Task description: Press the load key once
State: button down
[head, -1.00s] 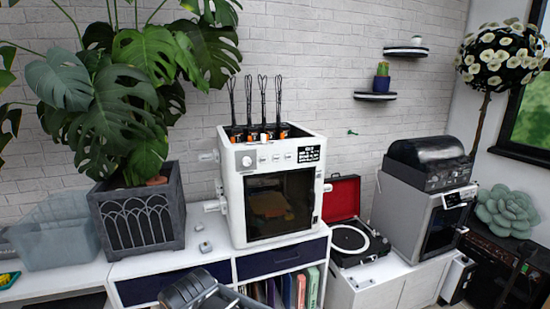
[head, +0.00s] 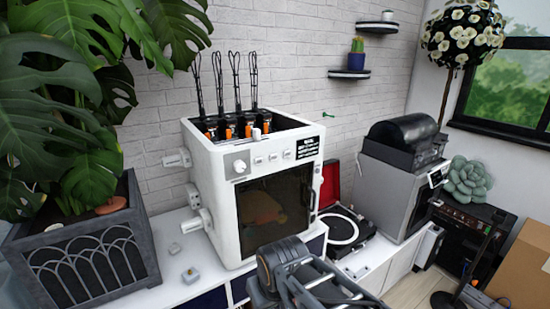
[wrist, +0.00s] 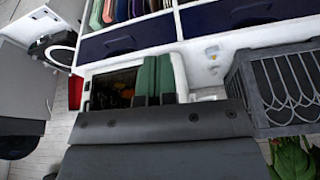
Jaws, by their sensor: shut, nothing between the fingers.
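A white boxy printer (head: 217,213) with a dark front window stands on the white cabinet in the head view. Its top front strip carries a round knob (head: 240,166), a row of small keys (head: 272,157) and a dark display (head: 308,147). The key labels are too small to read, so I cannot tell which is the load key. In the wrist view the printer (wrist: 104,68) appears inverted, its key strip hidden by my wrist. My gripper (wrist: 156,62) shows there as two green fingers, close together and empty, in front of the printer. In the head view my arm covers the gripper.
A large plant in a grey planter (head: 82,261) stands left of the printer. Small pale blocks (head: 190,275) lie on the cabinet between them. A red-lidded record player (head: 345,230) and a grey machine (head: 390,195) stand to the right. Tall whisk-like tools rise from the printer's top.

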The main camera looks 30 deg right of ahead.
aim_at(259, 161)
jog(key=w+d+r+n+t+y+b, duration=0.3)
jog(key=w+d+r+n+t+y, duration=0.2)
jog(key=w+d+r+y, duration=0.3)
jog(key=w+d+r+n, duration=0.1)
jog(key=w+d+r, duration=0.3)
jog(key=w+r, duration=0.4)
jog(key=shift+r+y+b, duration=0.3)
jog(key=shift+r, duration=0.55)
jog(key=shift+w+d, duration=0.1)
jog(key=shift+w+a+p, duration=0.15)
jog(key=shift+w+p, duration=0.6)
jog(key=shift+w, duration=0.7)
jog(key=shift+w+a+p, duration=0.2)
jog(key=shift+w+p, duration=0.6)
jog(key=shift+w, duration=0.6)
jog(key=shift+w+a+p, duration=0.15)
jog(key=shift+w+p, duration=0.6)
jog(key=shift+w, duration=0.7)
jog(key=shift+w, duration=0.2)
